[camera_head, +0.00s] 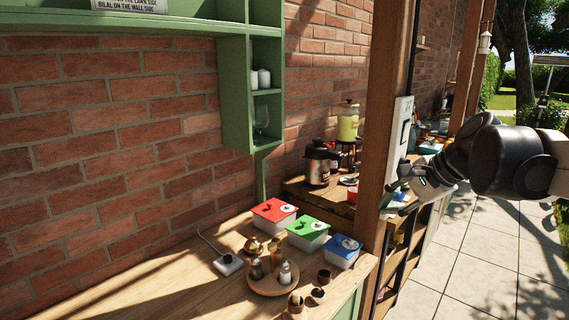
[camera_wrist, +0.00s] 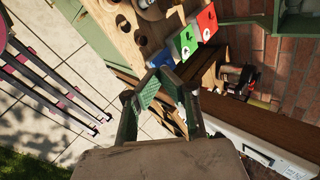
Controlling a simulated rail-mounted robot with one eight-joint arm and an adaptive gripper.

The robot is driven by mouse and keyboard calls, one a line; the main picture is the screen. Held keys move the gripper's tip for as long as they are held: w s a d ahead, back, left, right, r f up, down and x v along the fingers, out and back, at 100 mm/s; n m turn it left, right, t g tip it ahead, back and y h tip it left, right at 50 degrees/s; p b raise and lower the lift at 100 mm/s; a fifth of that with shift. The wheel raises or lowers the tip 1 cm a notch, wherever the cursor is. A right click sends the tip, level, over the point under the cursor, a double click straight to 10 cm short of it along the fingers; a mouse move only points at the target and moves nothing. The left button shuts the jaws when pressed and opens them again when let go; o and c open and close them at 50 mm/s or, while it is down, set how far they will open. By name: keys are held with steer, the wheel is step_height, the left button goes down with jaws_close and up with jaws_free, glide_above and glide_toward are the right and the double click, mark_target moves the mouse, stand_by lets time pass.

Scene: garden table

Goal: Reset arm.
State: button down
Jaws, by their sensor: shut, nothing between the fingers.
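My gripper (camera_head: 396,199) is at the right in the head view, in front of the wooden post and beside the table's right end. It holds nothing. In the wrist view its two green-padded fingers (camera_wrist: 160,74) meet at the tips. My dark arm reaches in from the right edge of the head view.
On the wooden table (camera_head: 150,285) stand red (camera_head: 274,211), green (camera_head: 308,230) and blue (camera_head: 342,247) lidded boxes and a round tray (camera_head: 262,288) with shakers. A post (camera_head: 382,130) rises close to my gripper. The paved floor (camera_head: 480,265) at right is open.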

steer(key=s+a+f+n+h, duration=0.1)
steer(key=s+f+n+h, duration=0.1)
steer(key=s+f+n, duration=0.4)
steer(key=s+a+f+n+h, duration=0.1)
steer(key=s+f+n+h, duration=0.2)
steer(key=s, duration=1.2)
step_height(320, 180, down, 4)
steer(key=n, duration=0.3)
steer(key=shift+s+a+r+t, duration=0.2)
steer(key=shift+s+a+t, duration=0.05)
steer(key=shift+a+t, duration=0.15)
